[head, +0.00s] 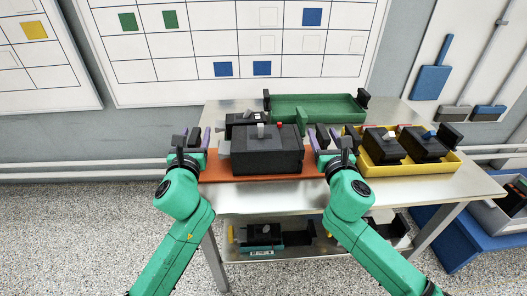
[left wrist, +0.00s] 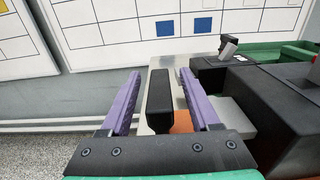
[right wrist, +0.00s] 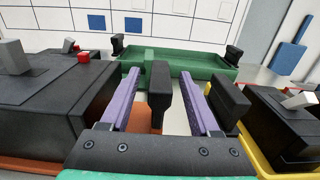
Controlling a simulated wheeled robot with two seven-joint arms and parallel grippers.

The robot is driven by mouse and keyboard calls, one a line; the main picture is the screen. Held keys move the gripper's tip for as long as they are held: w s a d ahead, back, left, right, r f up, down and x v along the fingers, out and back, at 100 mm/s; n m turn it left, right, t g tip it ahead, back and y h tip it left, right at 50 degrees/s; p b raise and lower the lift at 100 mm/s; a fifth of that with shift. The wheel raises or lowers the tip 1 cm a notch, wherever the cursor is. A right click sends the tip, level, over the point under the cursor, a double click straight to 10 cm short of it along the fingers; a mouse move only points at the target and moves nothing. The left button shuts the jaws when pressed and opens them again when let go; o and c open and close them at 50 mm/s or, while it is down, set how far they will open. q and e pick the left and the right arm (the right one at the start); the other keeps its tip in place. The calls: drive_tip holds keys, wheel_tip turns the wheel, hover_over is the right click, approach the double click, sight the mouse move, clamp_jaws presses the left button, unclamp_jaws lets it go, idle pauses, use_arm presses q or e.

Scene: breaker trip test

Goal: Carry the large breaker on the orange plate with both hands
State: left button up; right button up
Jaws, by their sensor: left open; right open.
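The large breaker (head: 267,155) is a black box with a grey lever and a red button on top. It sits on the orange plate (head: 213,174) on the metal table. My left gripper (head: 193,140) is open at the plate's left end. In the left wrist view, a black upright handle (left wrist: 159,94) stands between its purple fingers, with gaps on both sides. My right gripper (head: 323,138) is open at the right end. The handles' lower parts are partly hidden.
A yellow tray (head: 391,171) with two smaller black breakers stands close to the right of my right gripper. A green tray (head: 335,106) with black handles is behind. A small black device (head: 240,119) stands behind the large breaker. A lower shelf holds more items.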

use_arm(q)
drive_tip(key=shift+w, duration=0.9)
use_arm(e)
drive_tip(key=shift+w+a, duration=0.1)
drive_tip(key=shift+w, duration=0.8)
use_arm(q)
clamp_jaws()
use_arm(e)
clamp_jaws()
use_arm(q)
drive_tip(key=shift+a, duration=0.1)
